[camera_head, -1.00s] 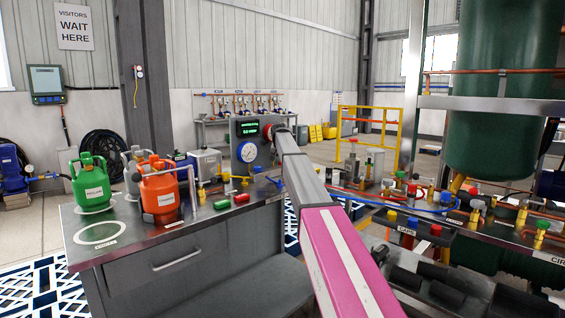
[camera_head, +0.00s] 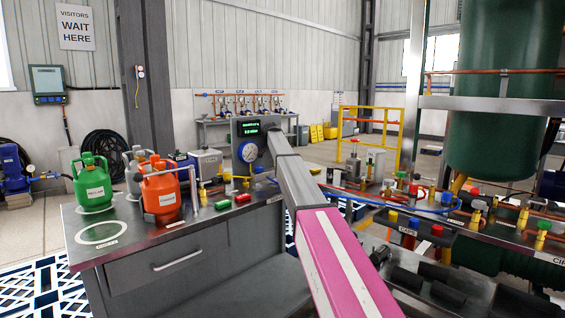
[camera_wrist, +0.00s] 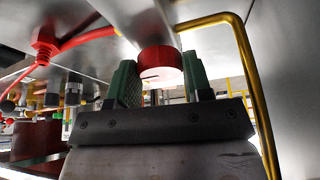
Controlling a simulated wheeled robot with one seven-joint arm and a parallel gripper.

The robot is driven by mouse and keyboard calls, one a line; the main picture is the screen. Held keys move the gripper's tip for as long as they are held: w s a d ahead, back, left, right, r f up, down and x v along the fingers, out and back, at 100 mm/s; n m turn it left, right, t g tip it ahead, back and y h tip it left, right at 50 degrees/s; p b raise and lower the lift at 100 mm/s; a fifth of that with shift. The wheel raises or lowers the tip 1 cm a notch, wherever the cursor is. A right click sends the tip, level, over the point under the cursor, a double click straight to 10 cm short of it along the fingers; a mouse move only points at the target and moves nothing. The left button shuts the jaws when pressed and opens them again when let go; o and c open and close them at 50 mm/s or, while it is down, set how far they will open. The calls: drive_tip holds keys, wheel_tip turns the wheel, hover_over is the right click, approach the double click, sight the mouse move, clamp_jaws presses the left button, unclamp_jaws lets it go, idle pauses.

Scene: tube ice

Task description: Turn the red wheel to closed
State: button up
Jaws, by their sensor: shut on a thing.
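In the wrist view the red wheel (camera_wrist: 160,66), a short red cylinder with a dark slot-like mark on its side, sits between the two green-padded fingers of my gripper (camera_wrist: 160,80). My gripper is shut on it. The wheel is close to a grey metal surface. In the head view my arm reaches toward the bench and hides the gripper and the held wheel.
A yellow bent pipe (camera_wrist: 250,80) runs close along the right of my gripper. A red fitting with a hose (camera_wrist: 45,45) is at upper left. On the bench stand a green cylinder (camera_head: 92,185) and an orange cylinder (camera_head: 160,190). A caps tray (camera_head: 408,238) lies right of the arm.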

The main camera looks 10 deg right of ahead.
idle(0.4)
drive_tip(key=o, duration=0.9)
